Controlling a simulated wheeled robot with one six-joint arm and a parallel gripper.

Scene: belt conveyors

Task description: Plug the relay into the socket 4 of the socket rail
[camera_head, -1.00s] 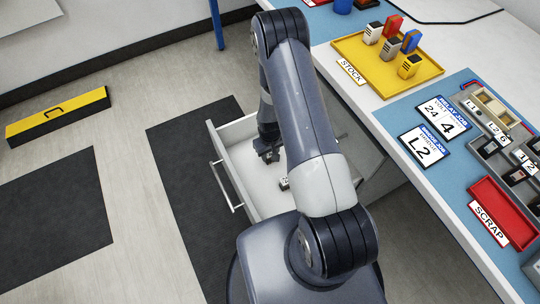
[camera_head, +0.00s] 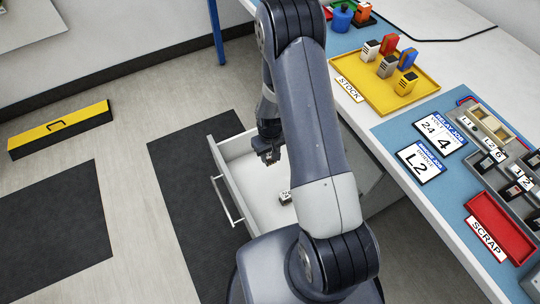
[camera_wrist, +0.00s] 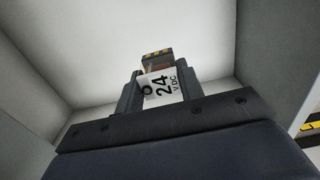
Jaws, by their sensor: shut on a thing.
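My gripper (camera_head: 269,157) is inside the open white drawer (camera_head: 235,182). It is shut on a relay (camera_wrist: 162,85) whose white label reads 24 VDC in the wrist view. A darker end with gold-coloured marks shows beyond the label. Another small piece with a white label marked 24 (camera_head: 285,197) lies on the drawer floor, apart from the gripper. The grey socket rail (camera_head: 503,182) is at the right edge of the head view, on the bench. Labels L1, L2, 6, 1 and 2 show near there; I cannot make out socket 4.
A yellow STOCK tray (camera_head: 425,88) with several coloured relays stands on the bench. Cards marked 24, 4 (camera_head: 440,132) and L2 (camera_head: 425,162) lie beside the rail. A red SCRAP tray (camera_head: 505,240) sits in front. The drawer walls surround my gripper.

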